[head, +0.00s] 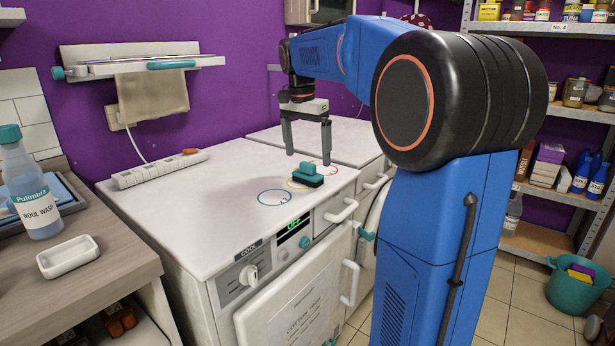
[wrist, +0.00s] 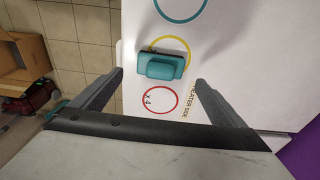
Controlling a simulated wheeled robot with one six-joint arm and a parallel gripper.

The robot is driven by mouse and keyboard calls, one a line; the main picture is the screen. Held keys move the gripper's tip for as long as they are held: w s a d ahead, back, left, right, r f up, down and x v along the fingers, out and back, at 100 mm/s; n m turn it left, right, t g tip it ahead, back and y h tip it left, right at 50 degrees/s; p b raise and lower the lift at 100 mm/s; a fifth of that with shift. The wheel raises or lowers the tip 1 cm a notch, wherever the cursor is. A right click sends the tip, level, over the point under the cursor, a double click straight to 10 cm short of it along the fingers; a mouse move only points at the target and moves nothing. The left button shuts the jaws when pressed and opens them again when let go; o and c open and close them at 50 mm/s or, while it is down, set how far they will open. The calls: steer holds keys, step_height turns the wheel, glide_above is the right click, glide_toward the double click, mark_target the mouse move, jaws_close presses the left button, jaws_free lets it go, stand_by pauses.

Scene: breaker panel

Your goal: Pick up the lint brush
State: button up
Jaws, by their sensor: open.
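The lint brush (head: 307,174) has a teal handle on a dark base. It lies on the white machine top near the front edge, over a yellow ring. In the wrist view the brush (wrist: 162,66) lies just beyond the fingertips and between their lines, with a red ring marked x4 closer to me. My gripper (head: 307,158) points down above the machine top, close to the brush and apart from it. The gripper (wrist: 158,77) is open with nothing between its fingers.
A power strip (head: 160,169) lies at the back left of the machine top (head: 215,205). A teal ring (head: 274,197) is left of the brush. A wash bottle (head: 36,190) and a white dish (head: 68,257) stand on the left counter. The machine top around the brush is clear.

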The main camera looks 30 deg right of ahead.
mark_target(307, 163)
steer(key=shift+d+f, duration=0.15)
steer(key=shift+f, duration=2.65)
steer(key=c, duration=1.2)
steer(key=shift+r, duration=0.1)
step_height(307, 163, up, 10)
steer(key=shift+f, duration=0.1)
